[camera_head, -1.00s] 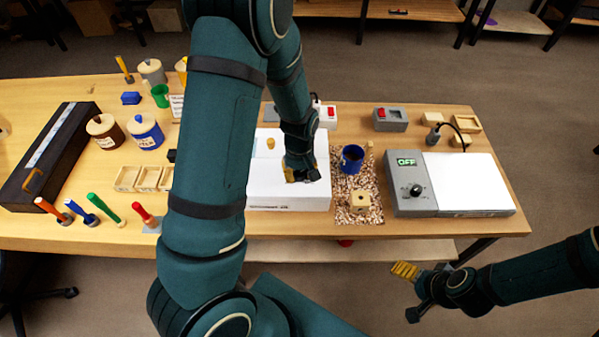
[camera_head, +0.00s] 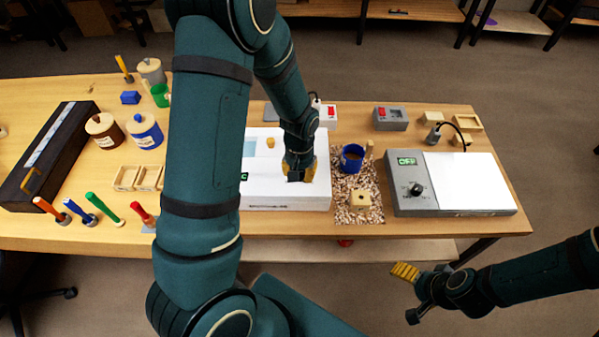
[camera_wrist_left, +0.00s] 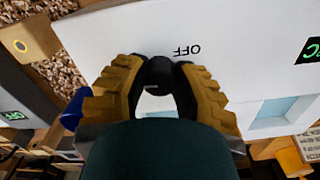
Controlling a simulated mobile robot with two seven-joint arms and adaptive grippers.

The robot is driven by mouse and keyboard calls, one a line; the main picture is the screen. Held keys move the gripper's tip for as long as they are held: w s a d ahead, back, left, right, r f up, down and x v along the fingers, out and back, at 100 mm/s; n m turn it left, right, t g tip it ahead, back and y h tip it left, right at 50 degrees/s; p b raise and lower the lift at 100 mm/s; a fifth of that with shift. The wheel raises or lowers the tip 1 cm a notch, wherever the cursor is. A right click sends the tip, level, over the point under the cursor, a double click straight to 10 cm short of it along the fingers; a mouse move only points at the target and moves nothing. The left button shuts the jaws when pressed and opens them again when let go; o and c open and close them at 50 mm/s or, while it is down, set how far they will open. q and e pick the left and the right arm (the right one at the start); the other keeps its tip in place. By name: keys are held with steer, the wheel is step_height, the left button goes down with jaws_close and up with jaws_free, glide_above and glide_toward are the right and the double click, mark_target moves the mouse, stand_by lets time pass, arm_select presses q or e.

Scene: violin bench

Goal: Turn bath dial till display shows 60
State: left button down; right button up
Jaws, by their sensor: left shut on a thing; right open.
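The white bath box (camera_head: 285,200) stands mid-table, with part of its green display (camera_head: 244,177) showing beside my left arm. My left gripper (camera_head: 300,172) is over the right part of its top. In the left wrist view my left gripper (camera_wrist_left: 160,85) is shut on the black dial (camera_wrist_left: 160,68), one yellow finger on each side. An OFF mark (camera_wrist_left: 187,49) is beside the dial. The display (camera_wrist_left: 312,50) is cut off at the edge there; only a green C reads, no number. My right gripper (camera_head: 410,292) is open and empty, off the table's front edge.
Right of the bath are a blue cup (camera_head: 352,157) and a wooden block (camera_head: 360,200) on a chip-covered patch. A grey hot plate unit (camera_head: 414,205) with its own dial shows OFF. Jars and coloured-handled tools stand at the left.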

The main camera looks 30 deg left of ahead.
arm_select(q)
steer(key=m, duration=0.5)
steer(key=shift+b, duration=0.3)
stand_by(0.4)
steer(key=c, duration=0.7)
jaws_free()
step_height(320, 180, up, 12)
steer(key=shift+r, duration=0.1)
